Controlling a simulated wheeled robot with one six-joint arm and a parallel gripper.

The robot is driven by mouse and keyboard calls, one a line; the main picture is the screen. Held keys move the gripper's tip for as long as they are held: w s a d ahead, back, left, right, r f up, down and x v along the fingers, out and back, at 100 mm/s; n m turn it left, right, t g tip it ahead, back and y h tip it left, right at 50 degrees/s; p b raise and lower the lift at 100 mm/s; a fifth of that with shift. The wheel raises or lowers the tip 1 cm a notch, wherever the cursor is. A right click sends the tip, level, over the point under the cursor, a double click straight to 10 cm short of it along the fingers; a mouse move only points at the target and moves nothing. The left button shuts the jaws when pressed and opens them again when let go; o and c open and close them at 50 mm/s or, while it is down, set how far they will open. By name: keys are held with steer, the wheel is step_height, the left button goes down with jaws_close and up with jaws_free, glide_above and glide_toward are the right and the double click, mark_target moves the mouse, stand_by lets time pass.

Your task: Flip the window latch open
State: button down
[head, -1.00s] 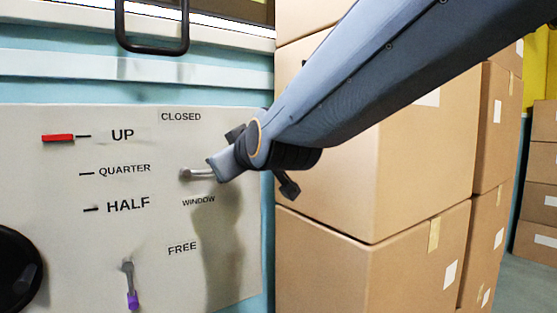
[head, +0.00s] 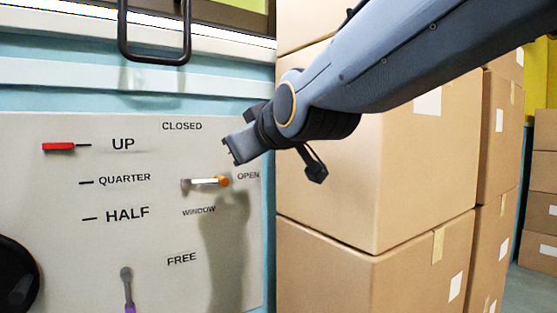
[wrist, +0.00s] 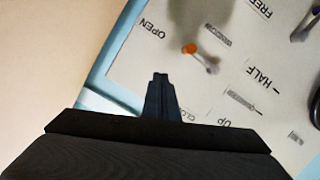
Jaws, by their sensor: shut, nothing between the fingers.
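The window latch (head: 205,182) is a short grey lever with an orange tip on the pale panel (head: 60,235). It lies level, its orange tip at the right beside the OPEN label (head: 248,175), with CLOSED above and WINDOW below. In the wrist view the latch (wrist: 204,57) shows beyond the fingers, tip towards OPEN. My gripper (head: 231,151) is shut and empty, up and to the right of the latch and apart from it. It also shows in the wrist view (wrist: 160,78).
A red-handled lever (head: 60,147) points at UP on the left. A purple-handled lever (head: 127,285) hangs below, near FREE. A black bar handle (head: 154,58) juts out above the panel. Stacked cardboard boxes (head: 370,185) stand close on the right.

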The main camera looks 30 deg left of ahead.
steer(key=b+v, duration=0.4)
steer(key=v, duration=0.1)
steer(key=shift+w+d, duration=0.2)
steer(key=shift+d, duration=0.1)
steer(key=shift+r, duration=0.1)
stand_by(0.4)
